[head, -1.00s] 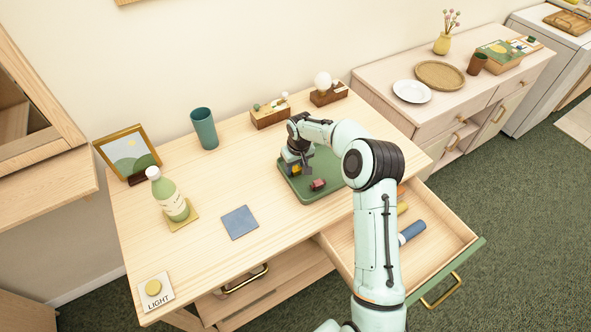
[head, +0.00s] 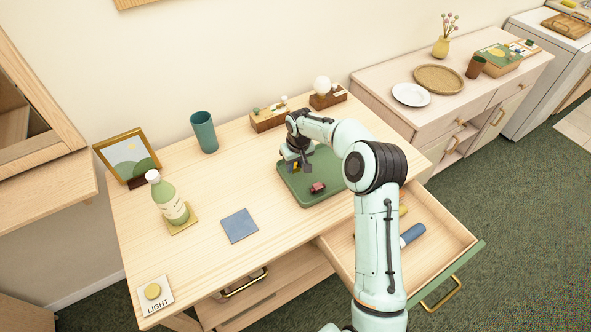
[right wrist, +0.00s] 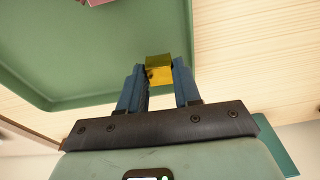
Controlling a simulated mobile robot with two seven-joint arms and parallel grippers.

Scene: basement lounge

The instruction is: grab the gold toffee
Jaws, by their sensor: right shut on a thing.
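The gold toffee (right wrist: 158,70) is a small shiny yellow block between the blue fingers of my right gripper (right wrist: 159,76) in the right wrist view. The right gripper is shut on it. In the head view the right gripper (head: 296,168) is over the left part of the green tray (head: 325,192), with a little yellow showing at its fingers. A dark red sweet (head: 318,187) lies on the tray, to the right of the gripper and apart from it. My left gripper does not show.
The tray sits on a wooden desk (head: 190,262) with an open drawer (head: 440,240) at its right, holding a blue roll (head: 412,234). A blue coaster (head: 239,225), a green bottle (head: 168,198) and a teal cup (head: 204,132) stand left of the tray.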

